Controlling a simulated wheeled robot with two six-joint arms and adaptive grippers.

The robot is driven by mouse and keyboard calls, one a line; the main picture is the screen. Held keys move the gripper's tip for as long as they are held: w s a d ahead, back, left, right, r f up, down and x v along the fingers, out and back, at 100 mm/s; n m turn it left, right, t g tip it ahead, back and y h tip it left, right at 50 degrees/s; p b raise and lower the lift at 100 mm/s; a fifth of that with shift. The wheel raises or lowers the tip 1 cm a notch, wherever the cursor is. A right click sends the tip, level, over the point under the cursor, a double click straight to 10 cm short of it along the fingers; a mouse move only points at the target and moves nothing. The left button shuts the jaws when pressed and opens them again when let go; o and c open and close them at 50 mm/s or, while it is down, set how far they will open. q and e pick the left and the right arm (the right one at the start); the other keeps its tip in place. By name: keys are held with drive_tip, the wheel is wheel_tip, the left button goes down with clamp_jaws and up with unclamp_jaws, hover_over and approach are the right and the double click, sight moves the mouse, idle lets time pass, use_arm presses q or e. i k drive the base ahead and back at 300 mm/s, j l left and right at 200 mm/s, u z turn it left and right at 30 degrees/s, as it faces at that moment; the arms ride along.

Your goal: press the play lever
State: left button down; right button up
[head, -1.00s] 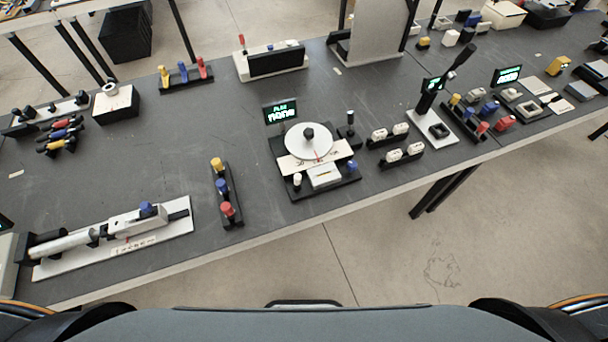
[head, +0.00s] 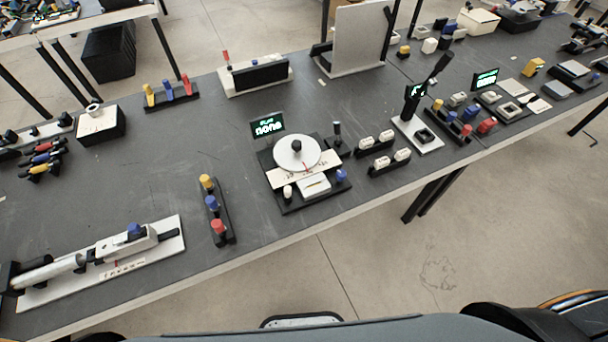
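A device with a round white dial (head: 297,152) stands near the middle of the table's front edge. Its small screen (head: 266,125) shows green text; the lower word reads "NONE" and the smaller upper line looks like "PLAY". A short upright black lever (head: 337,130) stands at the dial's right. A white knob (head: 287,191) and a blue knob (head: 341,175) sit on the device's front corners. Which of these parts is the play lever is not clearly labelled. Neither of my grippers is in view.
A knob row (head: 212,203) stands left of the device, and white switches (head: 388,160) stand right of it. A long white slide rig (head: 110,258) lies at front left. The table's middle is fairly clear.

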sight(287, 196)
drive_tip(key=k+l, duration=0.2)
drive_tip(key=l, duration=0.2)
drive_tip(key=k+l+u, duration=0.1)
drive_tip(key=k+l, duration=0.35)
drive_tip(key=l, duration=0.25)
